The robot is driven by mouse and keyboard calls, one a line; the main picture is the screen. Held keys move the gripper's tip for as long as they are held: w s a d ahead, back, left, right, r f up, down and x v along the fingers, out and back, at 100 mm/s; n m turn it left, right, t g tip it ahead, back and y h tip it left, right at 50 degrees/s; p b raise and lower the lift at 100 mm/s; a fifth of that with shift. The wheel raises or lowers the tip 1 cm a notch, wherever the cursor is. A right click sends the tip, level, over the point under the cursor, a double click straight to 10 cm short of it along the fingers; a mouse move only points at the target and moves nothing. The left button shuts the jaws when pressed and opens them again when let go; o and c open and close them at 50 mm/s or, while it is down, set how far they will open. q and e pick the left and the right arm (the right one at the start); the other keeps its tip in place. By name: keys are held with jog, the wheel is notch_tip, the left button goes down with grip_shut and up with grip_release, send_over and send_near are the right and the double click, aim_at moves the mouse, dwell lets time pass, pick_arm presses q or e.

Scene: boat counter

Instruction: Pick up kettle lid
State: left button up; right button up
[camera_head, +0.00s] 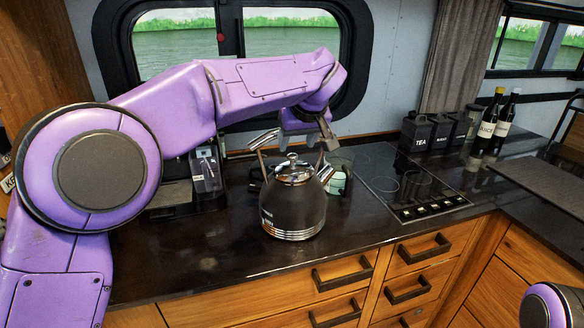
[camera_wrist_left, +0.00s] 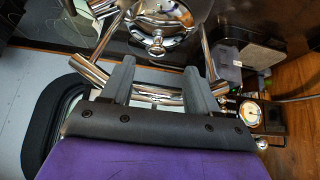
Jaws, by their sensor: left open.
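The dark kettle (camera_head: 293,208) stands upright on the counter, with a shiny metal lid (camera_head: 293,173) seated on top. My left gripper (camera_head: 305,136) is above and behind the lid, partly hidden by my arm and the kettle handle. In the left wrist view, the open, empty left gripper (camera_wrist_left: 158,64) has its two grey fingers apart, pointing towards the round knob of the lid (camera_wrist_left: 157,42). The metal kettle handle (camera_wrist_left: 88,74) passes close by the fingers; I cannot tell whether they touch. My right gripper is out of view.
A coffee machine (camera_head: 172,196) stands left of the kettle, and a glass (camera_head: 342,180) stands close at its right. Further right are a hob (camera_head: 405,186), dark canisters (camera_head: 416,131) and two bottles (camera_head: 503,124). The counter in front of the hob is clear.

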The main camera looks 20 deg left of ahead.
aim_at(295, 154)
pick_arm(q)
jog(key=x, duration=0.3)
jog(key=w+x, duration=0.1)
jog(key=x, duration=0.3)
jog(key=shift+w+d+r, duration=0.1)
jog(key=shift+r, duration=0.05)
jog(key=shift+s+r, duration=0.35)
jog(key=shift+s, duration=0.15)
jog(key=shift+s+r, duration=0.1)
jog(key=shift+s, duration=0.1)
jog(key=c, duration=1)
jog(key=shift+w+d, duration=0.1)
jog(key=shift+w, duration=0.15)
grip_shut()
